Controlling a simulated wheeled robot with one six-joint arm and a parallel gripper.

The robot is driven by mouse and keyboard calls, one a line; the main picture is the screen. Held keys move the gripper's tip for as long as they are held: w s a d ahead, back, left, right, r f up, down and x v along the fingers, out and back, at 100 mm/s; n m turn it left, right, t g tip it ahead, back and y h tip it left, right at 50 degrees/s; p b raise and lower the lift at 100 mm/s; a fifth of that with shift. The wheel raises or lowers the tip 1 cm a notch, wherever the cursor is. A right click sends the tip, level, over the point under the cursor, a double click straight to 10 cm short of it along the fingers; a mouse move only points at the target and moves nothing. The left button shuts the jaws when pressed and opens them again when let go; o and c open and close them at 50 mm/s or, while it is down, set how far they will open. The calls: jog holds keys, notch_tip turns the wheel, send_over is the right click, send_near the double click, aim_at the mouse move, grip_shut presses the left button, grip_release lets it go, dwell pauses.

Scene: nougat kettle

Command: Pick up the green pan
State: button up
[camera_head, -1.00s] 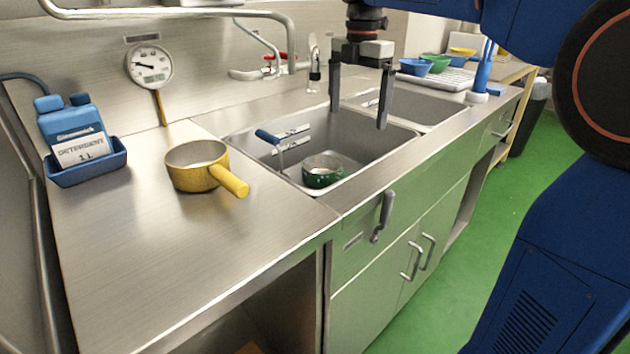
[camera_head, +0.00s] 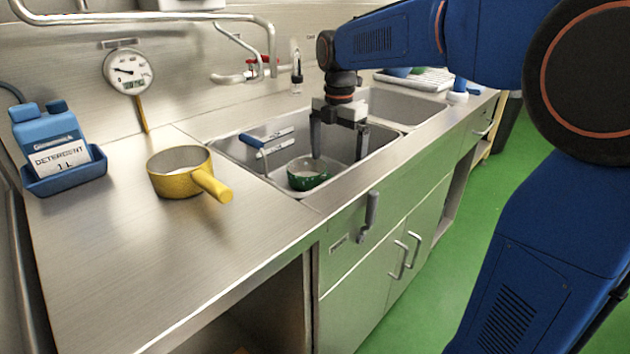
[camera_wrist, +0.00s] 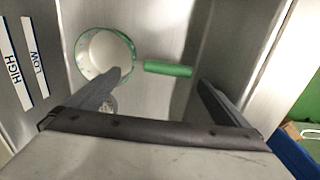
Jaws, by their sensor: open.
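The green pan (camera_head: 309,180) sits in the near sink basin, with a pale inside and a green rim. The wrist view shows the round pan body (camera_wrist: 104,54) at upper left and its green handle (camera_wrist: 168,68) pointing right. My gripper (camera_head: 338,155) is open and empty, pointing down into the basin just right of the pan body. In the wrist view my gripper's fingers (camera_wrist: 160,80) spread to either side of the handle's line; the left fingertip overlaps the pan's lower rim in the picture. I cannot tell whether they touch.
A yellow pan (camera_head: 180,184) stands on the counter left of the sink. A detergent bottle (camera_head: 50,145) sits in a blue tray (camera_head: 68,182). The sink walls (camera_wrist: 228,50) surround the pan, with labelled strips (camera_wrist: 35,58) on one wall. A blue-handled item (camera_head: 252,141) hangs at the basin's left.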

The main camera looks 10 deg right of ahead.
aim_at(322, 180)
jog(key=f, duration=0.5)
jog(key=shift+d, duration=0.25)
jog(key=shift+r, duration=0.1)
jog(key=c, duration=1)
